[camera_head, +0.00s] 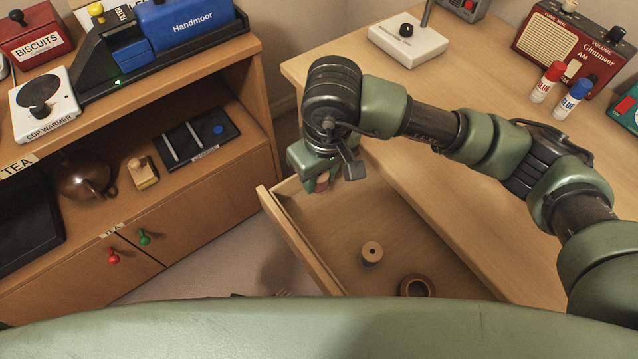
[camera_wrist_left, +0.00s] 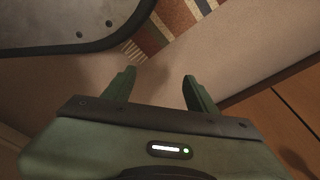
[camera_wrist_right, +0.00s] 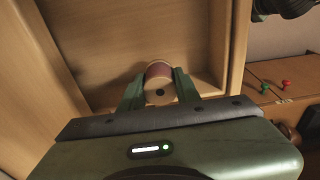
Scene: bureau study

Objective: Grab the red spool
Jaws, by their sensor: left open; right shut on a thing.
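The red spool (camera_wrist_right: 158,73) is a small reel with pale wooden ends and dark red thread. My right gripper (camera_wrist_right: 159,85) is shut on it, with one finger on each side, in the right wrist view. In the head view, the spool (camera_head: 322,182) shows partly under my right gripper (camera_head: 325,178), above the far left part of the open drawer (camera_head: 340,222). My left gripper (camera_wrist_left: 160,76) is open and empty above the floor in the left wrist view. It is not seen in the head view.
A pale wooden spool (camera_head: 371,254) and a brown round piece (camera_head: 416,286) lie in the drawer. The desk (camera_head: 470,95) bears two glue sticks (camera_head: 560,92) and a red radio (camera_head: 568,42). A cabinet (camera_head: 190,195) stands at left, with a floor gap between.

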